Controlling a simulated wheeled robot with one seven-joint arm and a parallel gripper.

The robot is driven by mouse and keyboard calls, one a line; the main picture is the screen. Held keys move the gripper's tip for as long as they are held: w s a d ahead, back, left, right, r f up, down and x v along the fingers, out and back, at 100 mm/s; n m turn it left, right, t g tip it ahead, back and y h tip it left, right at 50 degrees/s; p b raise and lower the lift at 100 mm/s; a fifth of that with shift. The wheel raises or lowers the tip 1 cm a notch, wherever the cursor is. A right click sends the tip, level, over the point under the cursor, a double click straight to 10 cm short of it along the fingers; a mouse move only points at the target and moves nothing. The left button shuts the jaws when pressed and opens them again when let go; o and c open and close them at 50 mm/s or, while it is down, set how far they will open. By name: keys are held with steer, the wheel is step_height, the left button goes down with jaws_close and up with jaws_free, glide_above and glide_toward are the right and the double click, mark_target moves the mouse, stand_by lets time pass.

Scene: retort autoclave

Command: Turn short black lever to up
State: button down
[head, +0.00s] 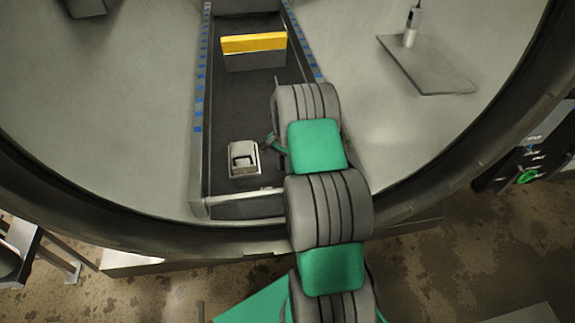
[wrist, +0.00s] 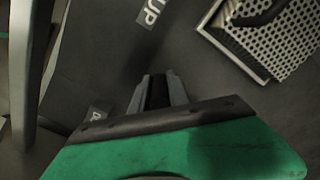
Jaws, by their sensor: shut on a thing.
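In the wrist view my gripper (wrist: 158,80) points at a dark panel, its two grey fingers close together. A short dark piece (wrist: 158,96) shows between the fingers and looks like the short black lever; most of it is hidden by them. A white "UP" label (wrist: 150,13) lies just beyond the fingertips. A second label (wrist: 97,115) lies to the left of the fingers, partly covered and not readable. In the head view my grey and green arm reaches into the round vessel, and I cannot make out the fingers or the lever there.
A perforated metal box (wrist: 270,38) with a black handle stands at the wrist view's upper right. In the head view a yellow-topped block (head: 253,43) and a small grey box (head: 243,162) sit in the dark channel. A flat plate (head: 428,65) lies to the right.

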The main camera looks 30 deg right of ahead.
steer(key=shift+w+a+r+m, duration=0.1)
steer(key=shift+w+a+m, duration=0.35)
steer(key=shift+w+m, duration=0.2)
steer(key=shift+w+a, duration=0.4)
steer(key=shift+w, duration=0.25)
steer(key=c, duration=1.3)
jaws_free()
step_height(320, 180, up, 8)
steer(key=p, duration=0.2)
